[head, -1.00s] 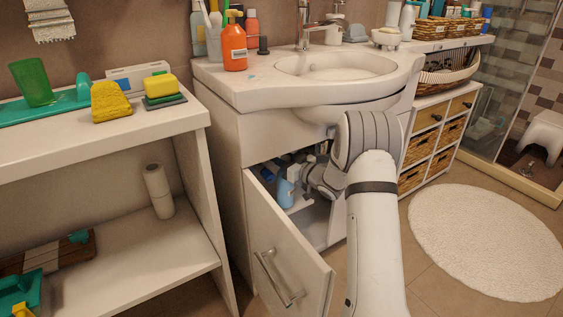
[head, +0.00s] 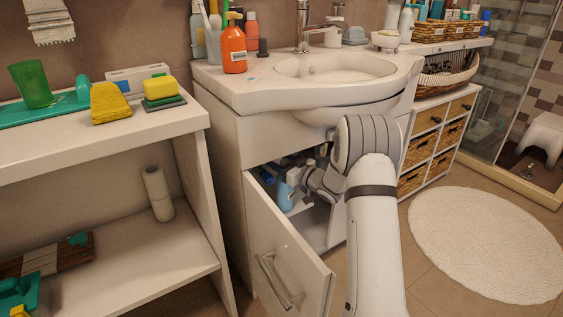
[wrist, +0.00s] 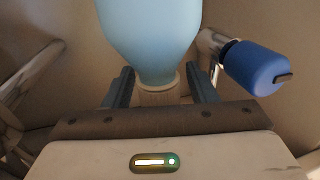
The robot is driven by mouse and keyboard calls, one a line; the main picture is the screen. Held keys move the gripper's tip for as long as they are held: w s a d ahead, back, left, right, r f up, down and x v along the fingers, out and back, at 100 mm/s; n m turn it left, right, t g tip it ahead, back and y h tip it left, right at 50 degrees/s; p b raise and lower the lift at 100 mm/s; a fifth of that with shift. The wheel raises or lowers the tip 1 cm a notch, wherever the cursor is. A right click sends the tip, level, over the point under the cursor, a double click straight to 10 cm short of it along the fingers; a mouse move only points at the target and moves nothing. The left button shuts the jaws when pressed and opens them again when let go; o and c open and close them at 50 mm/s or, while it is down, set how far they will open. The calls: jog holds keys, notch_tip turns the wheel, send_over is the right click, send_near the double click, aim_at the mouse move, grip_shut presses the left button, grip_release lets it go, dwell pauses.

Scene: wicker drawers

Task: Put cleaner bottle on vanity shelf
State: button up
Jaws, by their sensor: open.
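A light blue bottle (head: 284,195) stands inside the open vanity cabinet under the sink, partly hidden by the door and my arm. In the wrist view the pale blue bottle (wrist: 150,35) fills the top middle, its narrow pale neck between my fingers. My gripper (wrist: 160,82) is open, with a dark finger on each side of the neck and a gap visible. In the head view my gripper (head: 295,176) is inside the cabinet at the bottle. The vanity's inner shelf (head: 299,208) shows partly. An orange pump bottle (head: 234,48) stands on the vanity top.
The open cabinet door (head: 285,245) stands left of my arm. A blue-capped item (wrist: 255,68) is close to the right finger. The white shelf unit (head: 130,250) stands left, and a round white rug (head: 487,245) lies on the floor at right.

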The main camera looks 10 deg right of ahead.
jog(key=p+v, duration=0.3)
jog(key=v, duration=0.9)
jog(key=shift+p, duration=0.3)
